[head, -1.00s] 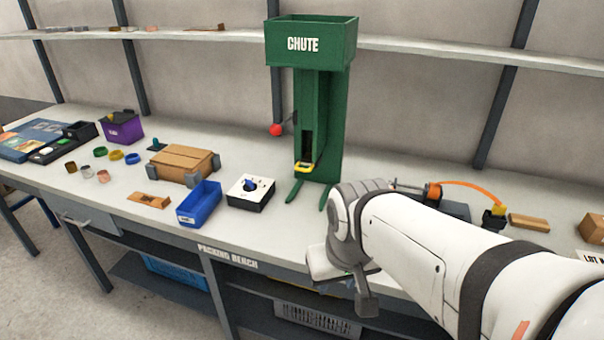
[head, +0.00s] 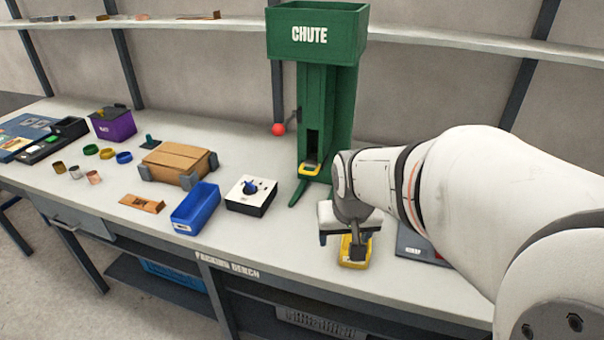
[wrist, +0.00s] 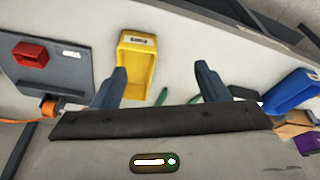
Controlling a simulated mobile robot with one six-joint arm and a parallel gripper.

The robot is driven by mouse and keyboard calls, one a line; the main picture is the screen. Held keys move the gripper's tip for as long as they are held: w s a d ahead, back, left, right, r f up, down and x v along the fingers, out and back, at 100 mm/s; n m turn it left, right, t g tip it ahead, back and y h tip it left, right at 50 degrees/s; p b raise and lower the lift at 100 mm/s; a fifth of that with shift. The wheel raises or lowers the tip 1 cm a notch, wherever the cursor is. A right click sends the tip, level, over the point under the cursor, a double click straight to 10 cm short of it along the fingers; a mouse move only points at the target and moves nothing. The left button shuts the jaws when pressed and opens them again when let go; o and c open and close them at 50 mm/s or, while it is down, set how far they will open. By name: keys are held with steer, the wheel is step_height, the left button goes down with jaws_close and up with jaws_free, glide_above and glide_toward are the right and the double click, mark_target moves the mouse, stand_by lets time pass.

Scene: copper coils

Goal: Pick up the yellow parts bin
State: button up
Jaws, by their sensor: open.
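The yellow parts bin (head: 346,260) sits on the bench near its front edge, in front of the green chute, partly hidden by my gripper in the head view. In the wrist view the whole bin (wrist: 136,66) lies ahead and to the left of centre, with its labelled end at the top. My gripper (wrist: 162,75) is open and empty, its two fingers spread.
The green chute (head: 330,100) stands close behind the gripper, with a small yellow item at its foot. A white dial box (head: 250,194) and blue bin (head: 195,208) lie to the left. In the wrist view, a dark board (wrist: 70,80) with a red box lies left.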

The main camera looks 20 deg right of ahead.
steer(key=o, duration=0.5)
steer(key=w+d+f+m+h, duration=0.1)
steer(key=w+d+f+m, duration=0.2)
steer(key=w+d+f, duration=0.3)
steer(key=w+d, duration=0.2)
steer(key=w, duration=0.1)
steer(key=shift+d+f+t+b, duration=0.2)
steer(key=shift+f+t+b, duration=0.1)
steer(key=shift+f, duration=0.1)
steer(key=shift+w+x, duration=0.15)
steer(key=shift+x, duration=1.9)
steer(key=shift+w+x, duration=0.2)
steer(key=shift+x, duration=1.85)
